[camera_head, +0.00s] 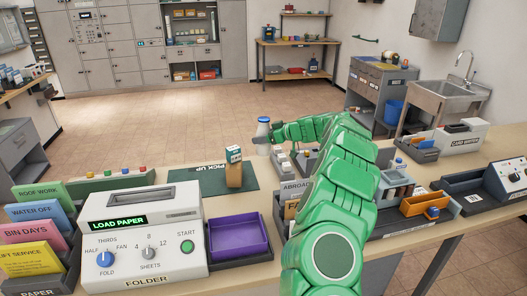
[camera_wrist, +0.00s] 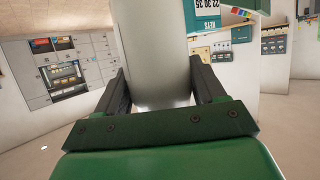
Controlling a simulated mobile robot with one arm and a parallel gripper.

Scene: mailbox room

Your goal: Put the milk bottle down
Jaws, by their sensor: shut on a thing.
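The milk bottle (camera_head: 263,138) is white with a blue cap and looks upright near the far edge of the counter (camera_head: 285,217). My gripper (camera_head: 270,139) reaches it from the right and is shut around it. In the wrist view the bottle's pale body (camera_wrist: 150,45) fills the middle between my two dark fingers (camera_wrist: 155,88). I cannot tell whether its base touches the counter. A small carton (camera_head: 234,168) stands on the dark green pick-up mat (camera_head: 210,180), left of and nearer than the bottle.
A paper folder machine (camera_head: 145,240) and a purple tray (camera_head: 239,236) stand at the front. Grey sorting trays (camera_head: 398,185) lie right of my arm. The green mat has bare room around the carton. Open floor lies beyond the counter.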

